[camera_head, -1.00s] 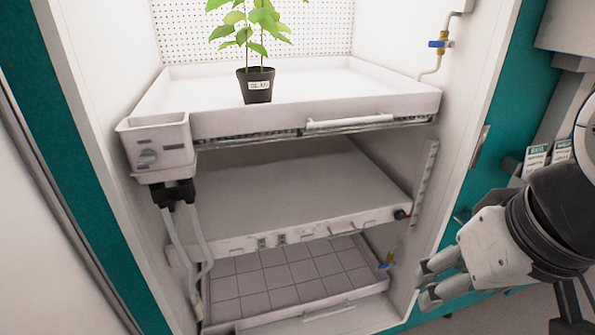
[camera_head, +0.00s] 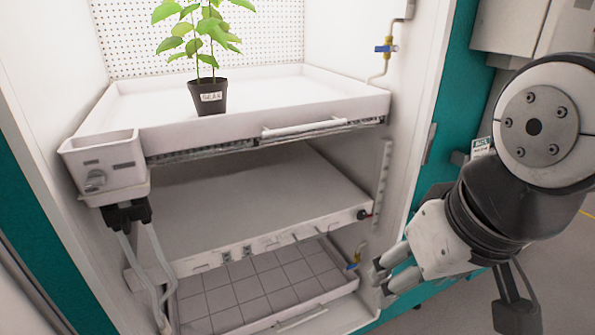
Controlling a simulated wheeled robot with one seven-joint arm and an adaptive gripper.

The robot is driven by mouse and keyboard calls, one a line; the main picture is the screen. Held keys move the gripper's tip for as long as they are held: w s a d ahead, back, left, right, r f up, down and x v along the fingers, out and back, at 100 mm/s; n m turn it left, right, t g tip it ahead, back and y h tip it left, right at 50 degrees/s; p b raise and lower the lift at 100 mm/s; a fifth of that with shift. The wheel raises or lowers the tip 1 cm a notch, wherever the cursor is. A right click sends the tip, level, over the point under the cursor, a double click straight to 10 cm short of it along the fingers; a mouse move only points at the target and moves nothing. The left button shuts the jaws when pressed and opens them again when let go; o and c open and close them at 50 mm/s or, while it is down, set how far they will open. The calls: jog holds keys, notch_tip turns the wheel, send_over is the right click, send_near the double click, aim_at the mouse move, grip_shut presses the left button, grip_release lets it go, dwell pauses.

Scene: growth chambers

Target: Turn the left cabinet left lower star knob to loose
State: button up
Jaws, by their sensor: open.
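The open cabinet (camera_head: 414,160) fills the left and middle of the head view, with a white tray, a middle shelf (camera_head: 230,262) and a gridded lower tray (camera_head: 255,288). I cannot make out a star knob at the lower left; hoses cover part of that side. A small dark knob with red (camera_head: 363,214) sits at the right end of the middle shelf's front edge. My gripper (camera_head: 384,279) is open and empty at the lower right, in front of the cabinet's right edge in the picture, its fingers pointing left.
A potted plant (camera_head: 210,97) stands on the upper tray (camera_head: 200,137). A blue-handled valve (camera_head: 385,48) is on the right wall. Floor (camera_head: 560,290) shows at the right.

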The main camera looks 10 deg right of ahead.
jog(key=w+a+f+m+g+y+b, duration=0.4)
jog(key=w+a+f+m+y+b, duration=0.15)
jog(key=w+f+m, duration=0.45)
jog(key=w+d+f+m+t+y+b, duration=0.1)
jog(key=w+d+f+m+t+y, duration=0.2)
jog(key=w, duration=0.4)
jog(key=w+d+f+m+t+y+b, duration=0.1)
jog(key=w+f+m+y+b, duration=0.15)
jog(key=w+f+m, duration=0.4)
jog(key=m+t+h+b, duration=0.65)
jog(key=m+t, duration=0.65)
jog(key=m, duration=0.8)
send_near(363, 217)
jog(key=x, duration=0.8)
jog(key=shift+w+a+r, duration=0.1)
jog(key=shift+w, duration=0.15)
jog(key=shift+c, duration=0.2)
jog(key=c, duration=1.1)
